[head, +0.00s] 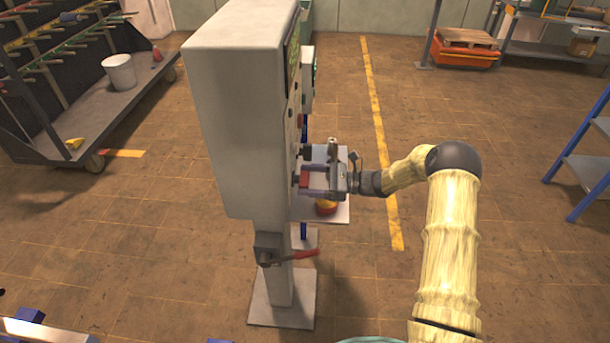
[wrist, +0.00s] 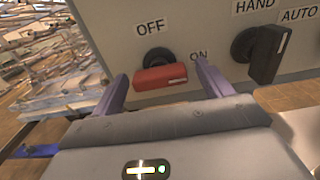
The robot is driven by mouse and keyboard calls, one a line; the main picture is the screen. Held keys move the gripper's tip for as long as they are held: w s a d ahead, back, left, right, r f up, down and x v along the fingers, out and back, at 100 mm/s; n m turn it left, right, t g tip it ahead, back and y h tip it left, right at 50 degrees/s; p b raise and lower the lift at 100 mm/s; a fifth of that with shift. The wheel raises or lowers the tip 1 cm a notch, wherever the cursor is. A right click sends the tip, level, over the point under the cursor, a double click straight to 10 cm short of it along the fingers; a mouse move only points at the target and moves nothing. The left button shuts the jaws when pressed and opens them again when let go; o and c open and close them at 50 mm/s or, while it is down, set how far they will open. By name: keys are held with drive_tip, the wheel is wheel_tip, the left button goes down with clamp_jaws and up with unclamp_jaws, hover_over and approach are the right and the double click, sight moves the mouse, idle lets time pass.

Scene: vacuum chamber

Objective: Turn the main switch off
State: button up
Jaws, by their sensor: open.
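A red rotary switch (wrist: 160,78) on the grey panel face sits between the labels OFF, above left, and ON, to the right. Its handle lies nearly level, and the white mark at its right end points toward ON. It also shows in the head view as a small red knob (head: 303,180) on the right face of the grey cabinet (head: 235,110). My gripper (wrist: 161,80) is open, with one finger on each side of the red handle. I cannot tell whether either finger touches it. In the head view my gripper (head: 316,183) is close to the panel.
A black selector (wrist: 266,52) marked HAND and AUTO is right of the red switch. Below the cabinet, a red-handled lever (head: 292,257) sticks out from the post. A small shelf (head: 338,212) carries a red-and-yellow object (head: 326,207). Floor to the right is mostly clear.

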drive_tip(key=shift+a, duration=0.65)
drive_tip(key=c, duration=1)
